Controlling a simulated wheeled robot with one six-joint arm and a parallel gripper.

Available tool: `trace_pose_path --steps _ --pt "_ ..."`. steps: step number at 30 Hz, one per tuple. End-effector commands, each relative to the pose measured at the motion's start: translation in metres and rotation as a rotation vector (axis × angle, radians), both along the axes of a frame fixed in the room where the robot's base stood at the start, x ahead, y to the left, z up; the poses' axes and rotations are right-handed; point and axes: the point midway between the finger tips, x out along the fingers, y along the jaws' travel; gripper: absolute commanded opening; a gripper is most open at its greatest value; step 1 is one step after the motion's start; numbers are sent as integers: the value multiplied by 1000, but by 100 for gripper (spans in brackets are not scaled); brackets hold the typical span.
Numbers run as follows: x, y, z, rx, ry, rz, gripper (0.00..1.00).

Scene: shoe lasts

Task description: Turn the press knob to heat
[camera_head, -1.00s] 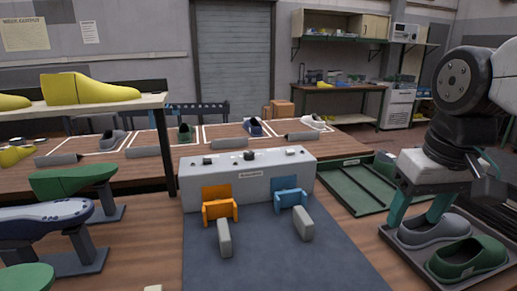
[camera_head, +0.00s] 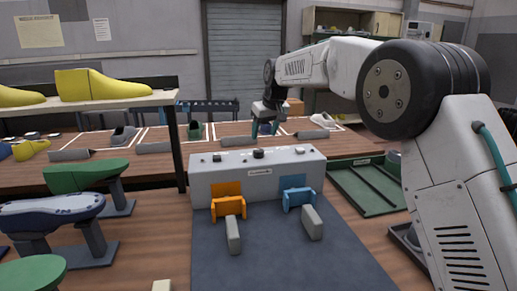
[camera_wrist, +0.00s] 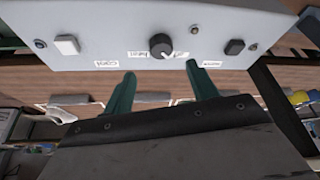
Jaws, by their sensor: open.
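The grey press (camera_head: 230,182) stands on the table in the middle of the head view. Its black knob (camera_head: 258,153) is on top, between small buttons. In the wrist view the knob (camera_wrist: 161,45) sits on the pale panel (camera_wrist: 240,22), with small labels around it; one seems to read "heat" (camera_wrist: 136,55). I cannot tell which label the knob points to. My gripper (camera_head: 265,132) is above and behind the press. In the wrist view its two green fingers (camera_wrist: 161,72) are apart and empty, with the knob beyond the gap and not touched.
Orange (camera_head: 230,205) and blue (camera_head: 297,199) cradles are on the press front, above a dark mat (camera_head: 270,262). A green tray (camera_head: 370,195) is at right. Shoe lasts on stands (camera_head: 50,215) and a shelf (camera_head: 120,100) are at left. A marked table (camera_head: 150,165) lies behind.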

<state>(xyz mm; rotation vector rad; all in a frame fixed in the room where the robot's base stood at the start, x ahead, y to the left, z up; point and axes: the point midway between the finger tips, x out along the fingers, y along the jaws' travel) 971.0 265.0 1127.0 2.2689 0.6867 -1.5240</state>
Motion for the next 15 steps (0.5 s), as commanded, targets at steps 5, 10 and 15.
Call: trace_pose_path --steps 5,10,15 --pt "9 10 -17 1 -3 9 58" --pt "18 15 -42 1 -2 9 58" --pt "26 20 -64 2 -2 8 58"
